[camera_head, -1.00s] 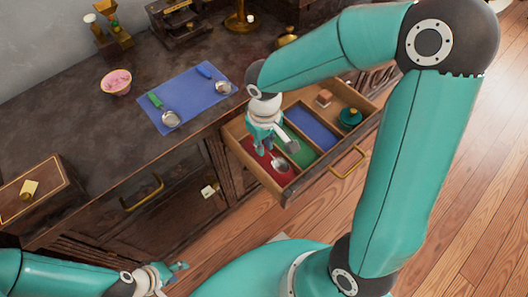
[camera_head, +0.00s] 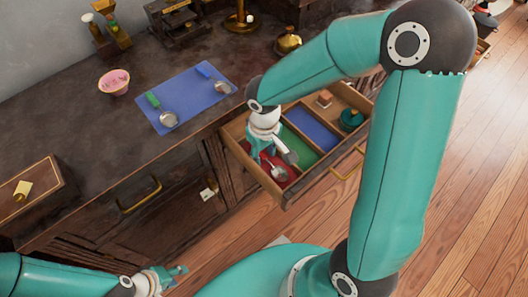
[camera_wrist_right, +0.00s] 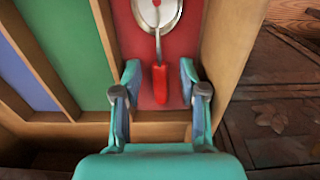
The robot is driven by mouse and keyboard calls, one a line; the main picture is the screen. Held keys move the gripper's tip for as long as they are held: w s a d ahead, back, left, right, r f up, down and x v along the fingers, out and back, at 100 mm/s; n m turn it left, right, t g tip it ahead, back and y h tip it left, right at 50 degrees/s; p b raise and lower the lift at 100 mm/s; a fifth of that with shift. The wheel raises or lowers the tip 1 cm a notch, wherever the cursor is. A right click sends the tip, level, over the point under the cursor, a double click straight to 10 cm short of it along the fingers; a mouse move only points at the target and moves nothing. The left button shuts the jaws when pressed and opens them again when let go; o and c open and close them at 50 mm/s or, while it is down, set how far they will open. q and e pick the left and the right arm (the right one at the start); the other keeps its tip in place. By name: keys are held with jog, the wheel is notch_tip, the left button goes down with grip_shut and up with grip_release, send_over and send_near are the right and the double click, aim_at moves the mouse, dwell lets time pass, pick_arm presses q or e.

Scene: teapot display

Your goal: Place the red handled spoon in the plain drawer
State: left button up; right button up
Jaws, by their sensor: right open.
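The red handled spoon (camera_wrist_right: 159,78) lies in the red-lined compartment (camera_wrist_right: 122,25) of an open wooden drawer. Its steel bowl (camera_head: 278,173) shows in the head view, where my gripper hides the handle. My right gripper (camera_wrist_right: 159,88) is open just over the spoon, with the red handle between its fingers; I cannot tell whether they touch it. My left gripper (camera_head: 178,275) is low at the left, away from the drawers, and its finger gap is unclear. A closed front with a brass handle (camera_head: 139,195) is left of the open drawer; I cannot tell whether it is the plain drawer.
The open drawer also has green (camera_head: 302,149) and blue (camera_head: 313,127) compartments, and one holding a teal lidded object (camera_head: 351,119). A blue mat (camera_head: 190,85) with two spoons and a pink bowl (camera_head: 114,82) are on the counter. Compartment walls stand close beside my right fingers.

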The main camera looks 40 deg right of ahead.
aim_at(264, 157)
jog(key=shift+r+p, duration=0.3)
jog(key=shift+r, duration=0.2)
notch_tip(264, 157, up, 11)
jog(key=p, duration=0.3)
jog(key=shift+r, duration=0.15)
jog(key=shift+s, duration=0.1)
